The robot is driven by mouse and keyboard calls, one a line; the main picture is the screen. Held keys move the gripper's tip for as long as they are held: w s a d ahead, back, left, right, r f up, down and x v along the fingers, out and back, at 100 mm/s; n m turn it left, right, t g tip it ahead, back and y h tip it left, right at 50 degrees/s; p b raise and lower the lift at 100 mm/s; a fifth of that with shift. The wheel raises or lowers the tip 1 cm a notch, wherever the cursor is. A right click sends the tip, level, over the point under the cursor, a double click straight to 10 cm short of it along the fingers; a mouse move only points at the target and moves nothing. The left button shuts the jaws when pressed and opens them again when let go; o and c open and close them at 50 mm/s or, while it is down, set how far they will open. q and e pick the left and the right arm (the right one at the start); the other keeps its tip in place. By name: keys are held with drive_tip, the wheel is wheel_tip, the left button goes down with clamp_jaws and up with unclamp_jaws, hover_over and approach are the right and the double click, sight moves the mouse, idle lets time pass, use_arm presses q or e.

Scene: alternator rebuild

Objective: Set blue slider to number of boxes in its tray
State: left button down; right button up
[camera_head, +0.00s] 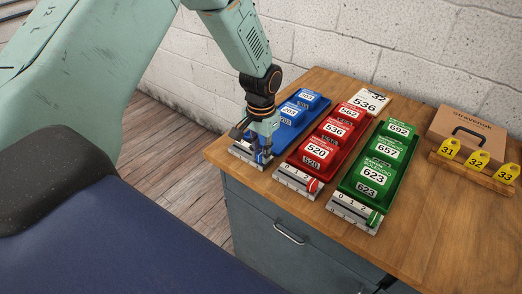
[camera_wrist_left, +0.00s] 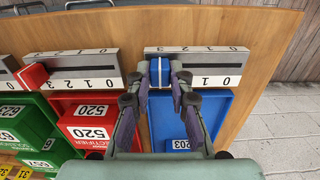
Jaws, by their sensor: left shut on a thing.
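The blue tray (camera_head: 283,140) stands at the left of the table. Two boxes, (camera_head: 306,97) and (camera_head: 289,110), show in its far part; its near part looks empty. In front of it is a pale numbered rail (camera_head: 246,156) with the blue slider (camera_wrist_left: 160,72). My left gripper (camera_head: 262,152) points down over this rail. In the left wrist view its fingers (camera_wrist_left: 160,84) are shut on the blue slider, one on each side. The digits 0 and 1 show to the right of the fingers; the fingers hide the digits beside the slider. My right gripper is not in view.
A red tray (camera_head: 297,160) and a green tray (camera_head: 348,184), each with three boxes, stand to the right. The red slider (camera_head: 313,186) and green slider (camera_head: 374,217) are at their rails' right ends. A cardboard case (camera_head: 466,130) and yellow number tags (camera_head: 478,159) stand farther right.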

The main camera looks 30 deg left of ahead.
use_arm(q)
drive_tip(key=shift+a, duration=0.15)
drive_tip(key=shift+w+a+r+p, duration=0.1)
drive_tip(key=shift+a+p, duration=0.6)
drive_tip(key=shift+a, duration=0.75)
drive_tip(key=c, duration=1.3)
unclamp_jaws()
drive_tip(key=shift+w+d, duration=0.1)
drive_tip(key=shift+d, duration=0.05)
drive_tip(key=shift+o, duration=0.5)
drive_tip(key=shift+f, duration=0.2)
drive_tip(key=shift+r, duration=0.1)
